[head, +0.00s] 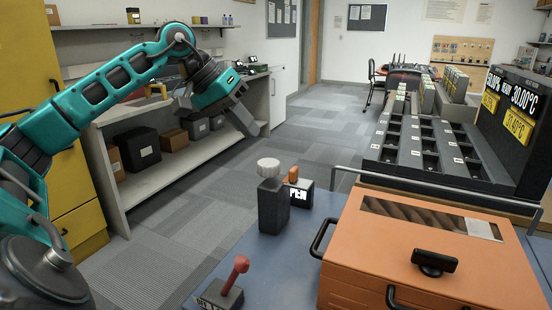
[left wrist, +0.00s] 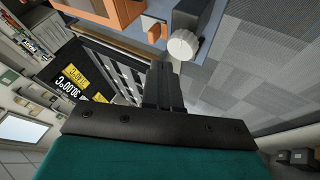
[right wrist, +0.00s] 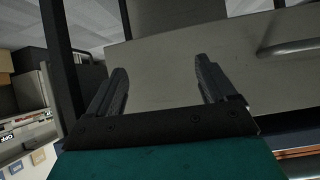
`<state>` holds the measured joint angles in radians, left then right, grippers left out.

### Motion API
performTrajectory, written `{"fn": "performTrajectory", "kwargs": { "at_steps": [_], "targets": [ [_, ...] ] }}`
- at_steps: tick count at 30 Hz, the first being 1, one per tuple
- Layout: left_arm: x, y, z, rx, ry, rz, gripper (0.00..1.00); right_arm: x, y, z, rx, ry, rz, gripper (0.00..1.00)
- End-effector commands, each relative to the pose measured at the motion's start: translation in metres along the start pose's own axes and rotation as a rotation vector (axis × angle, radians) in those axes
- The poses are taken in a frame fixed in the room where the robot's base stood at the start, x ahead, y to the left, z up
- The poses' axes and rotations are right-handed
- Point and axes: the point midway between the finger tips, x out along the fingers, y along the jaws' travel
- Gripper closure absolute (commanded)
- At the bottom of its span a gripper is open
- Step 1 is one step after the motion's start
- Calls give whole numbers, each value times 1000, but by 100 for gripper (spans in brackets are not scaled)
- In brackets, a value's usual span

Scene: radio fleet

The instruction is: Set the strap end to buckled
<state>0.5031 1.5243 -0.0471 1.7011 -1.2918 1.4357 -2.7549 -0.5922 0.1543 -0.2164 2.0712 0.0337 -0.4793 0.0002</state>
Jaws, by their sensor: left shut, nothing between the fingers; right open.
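An orange case (head: 390,260) stands on the blue-grey worktop at the lower right of the head view. A black buckle-like fitting (head: 434,262) sits on its lid; I cannot make out a separate strap end. The case also shows partly at the top of the left wrist view (left wrist: 98,8). My left gripper (head: 243,119) is raised over the floor left of the worktop, well away from the case. Its fingers are together and empty in the left wrist view (left wrist: 163,88). My right gripper (right wrist: 165,78) is open and empty, facing a grey panel; it is outside the head view.
A dark block with a grey knob (head: 268,190), an orange-topped switch (head: 296,190) and a red-handled lever (head: 232,275) stand left of the case. A metal rail (head: 400,184) runs behind it. A slotted black rack (head: 420,145) stands beyond. The floor at the middle is clear.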

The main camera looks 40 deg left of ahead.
Motion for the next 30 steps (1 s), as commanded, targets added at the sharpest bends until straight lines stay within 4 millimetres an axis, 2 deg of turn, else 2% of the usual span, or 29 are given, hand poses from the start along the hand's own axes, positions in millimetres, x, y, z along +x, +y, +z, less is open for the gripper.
{"fn": "performTrajectory", "kwargs": {
  "at_steps": [5, 15, 19, 24, 30],
  "targets": [
    [12, 1, 0, -1, -2, 3, 100, -2, -1, -2, 4, 0, 1, 16],
    [72, 2, 0, -1, -2, 6, 100, -7, -1, -10, 7, 0, 2, 16],
    [89, 1, 0, -2, 0, 6, 100, -7, -1, -10, 6, 0, 2, 16],
    [100, 1, 0, -1, 0, 3, 100, -7, -1, -10, 6, 0, 2, 16],
    [101, 0, 0, -1, 0, 2, 100, -7, -1, -10, 6, 0, 2, 16]
  ]
}}
